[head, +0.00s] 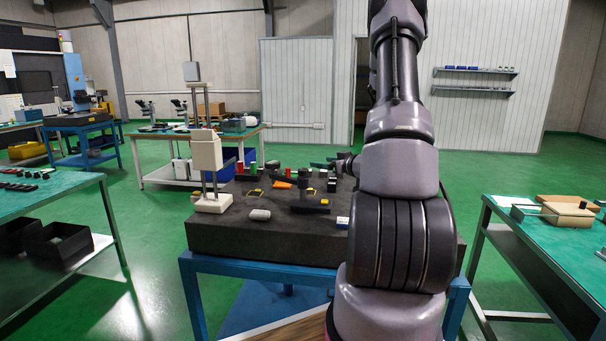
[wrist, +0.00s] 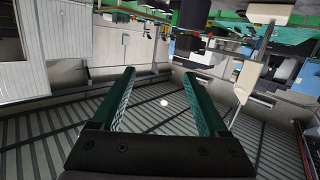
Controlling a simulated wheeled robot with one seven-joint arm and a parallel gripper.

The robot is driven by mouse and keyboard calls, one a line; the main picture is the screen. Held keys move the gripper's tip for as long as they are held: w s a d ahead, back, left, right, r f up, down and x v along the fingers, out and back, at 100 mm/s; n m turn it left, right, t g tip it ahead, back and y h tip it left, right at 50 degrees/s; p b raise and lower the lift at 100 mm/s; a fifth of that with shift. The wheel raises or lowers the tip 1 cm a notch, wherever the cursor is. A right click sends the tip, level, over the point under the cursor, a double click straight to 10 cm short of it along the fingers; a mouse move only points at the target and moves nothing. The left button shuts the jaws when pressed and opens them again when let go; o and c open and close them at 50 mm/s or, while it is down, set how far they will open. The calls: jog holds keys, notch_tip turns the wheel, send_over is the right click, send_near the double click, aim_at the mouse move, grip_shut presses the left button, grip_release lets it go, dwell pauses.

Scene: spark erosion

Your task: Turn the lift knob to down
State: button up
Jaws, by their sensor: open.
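I cannot make out a lift knob in either view. My gripper (head: 322,163) shows beyond my arm in the head view, over the far part of the dark stone slab (head: 225,236). In the wrist view my gripper (wrist: 159,74) has its two green fingers wide apart with nothing between them. That view is upside down, with the ceiling low in the picture and no work object close to the fingertips. My arm hides part of the slab's right side.
A tall gauge with a pale head (head: 206,153) stands on the slab's left. Small parts, including an orange piece (head: 282,185) and a grey rounded piece (head: 260,214), lie on it. Green-topped benches stand left (head: 60,187) and right (head: 510,222). Green floor lies between.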

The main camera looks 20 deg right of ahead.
aim_at(307, 173)
jog(key=s+a+f+n+y, duration=0.1)
jog(key=s+f+y, duration=0.3)
jog(key=f, duration=0.1)
jog(key=shift+t, duration=0.3)
jog(key=x, duration=1.1)
jog(key=shift+d+r, duration=0.1)
jog(key=shift+c, duration=0.4)
grip_shut()
jog(key=shift+h, duration=0.3)
